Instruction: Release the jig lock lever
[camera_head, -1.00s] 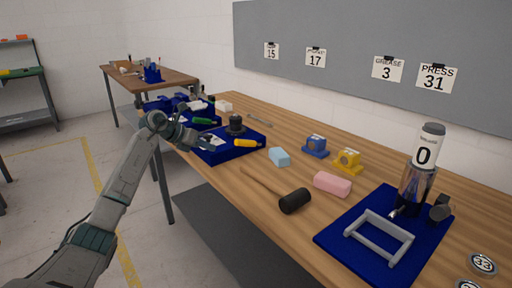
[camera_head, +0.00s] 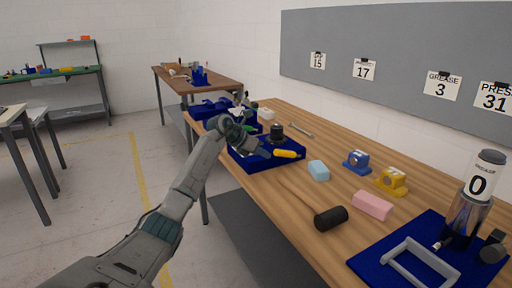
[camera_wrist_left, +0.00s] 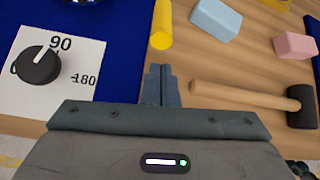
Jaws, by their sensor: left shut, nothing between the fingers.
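The blue jig (camera_head: 246,163) lies on the near left part of the workbench. A yellow handle (camera_head: 287,154), which looks like the lock lever, sticks out at its right side; it also shows in the left wrist view (camera_wrist_left: 161,25). My left gripper (camera_head: 263,149) is over the jig, just left of the yellow handle. In the left wrist view its fingers (camera_wrist_left: 160,85) are together and empty, with the handle just beyond the tips and apart from them in the picture. A black dial knob (camera_wrist_left: 37,66) sits on a white scale plate to the left. My right gripper is out of view.
A black-headed mallet (camera_head: 330,218), a light blue block (camera_head: 318,170) and a pink block (camera_head: 372,205) lie to the right of the jig. A blue fixture (camera_head: 357,161) and a yellow fixture (camera_head: 391,181) stand behind them. Another blue base (camera_head: 398,252) is at the right.

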